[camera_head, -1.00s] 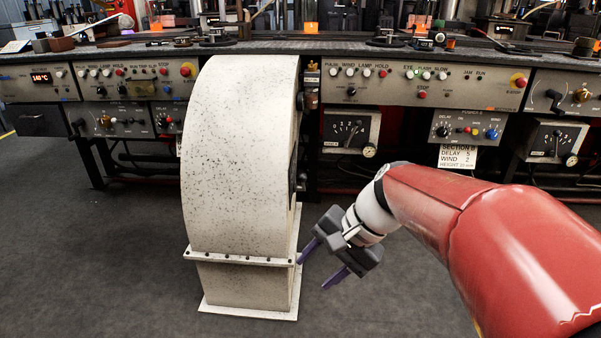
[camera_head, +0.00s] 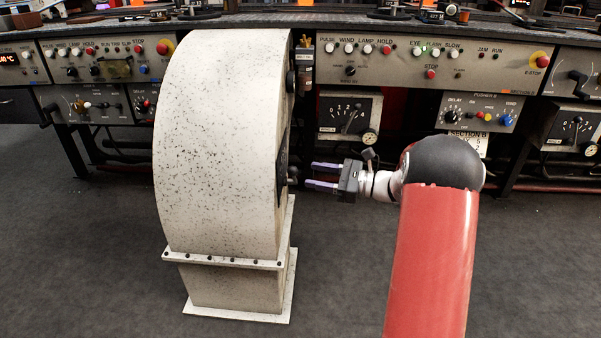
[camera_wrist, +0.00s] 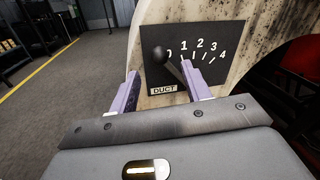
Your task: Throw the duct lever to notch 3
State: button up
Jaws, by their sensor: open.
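The duct lever (camera_wrist: 176,68) has a black knob and a rod on a dark plate marked DUCT (camera_wrist: 164,90), with a scale from 0 to 4. The knob stands at the left end of the scale, beside the 0. The plate (camera_head: 282,160) shows edge-on in the head view, on the right side of the speckled pale housing (camera_head: 220,150). My gripper (camera_head: 311,174) is open just right of the plate, fingers pointing at it. In the wrist view my gripper (camera_wrist: 159,70) has one finger on each side of the lever; contact cannot be told.
A long bench with control panels (camera_head: 440,65) runs behind the housing. A dial box (camera_head: 349,118) with a small gauge hangs below it, behind my gripper. The housing's flange and base (camera_head: 240,305) stand on the grey floor, which is clear to the right.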

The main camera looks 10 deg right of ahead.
jog(key=x, duration=0.4)
jog(key=shift+w+a, duration=0.2)
jog(key=shift+a, duration=0.15)
grip_shut()
